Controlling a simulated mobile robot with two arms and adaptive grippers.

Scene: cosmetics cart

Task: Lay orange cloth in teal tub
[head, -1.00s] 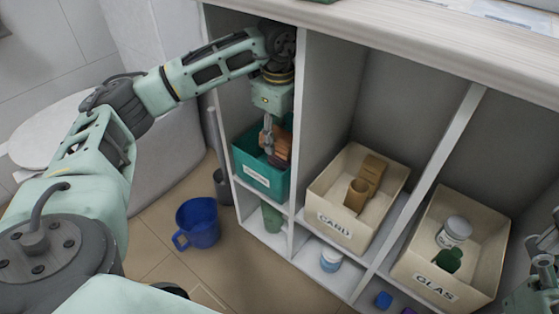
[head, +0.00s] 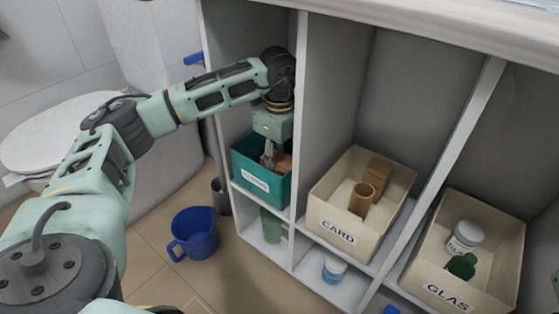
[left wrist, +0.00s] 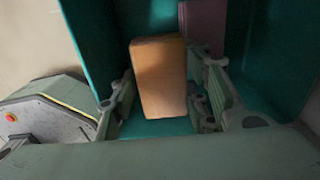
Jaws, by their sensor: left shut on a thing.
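The teal tub (head: 277,188) stands in the left compartment of the cart, a white label on its front. My left gripper (head: 269,160) points down into it and is shut on the orange cloth (head: 284,163), which looks like a small folded block. In the left wrist view the cloth (left wrist: 160,78) sits between the two fingers, with teal tub walls (left wrist: 95,35) around it. The fingers hide part of the cloth, and I cannot tell whether it touches the tub floor. My right gripper is not clearly in view.
A dull pink item (left wrist: 203,28) shows behind the cloth. A white divider (head: 300,150) stands close to the tub's right. Beyond it are a CARD bin (head: 322,208) and a GLAS bin (head: 425,270). A blue jug (head: 195,235) stands on the floor.

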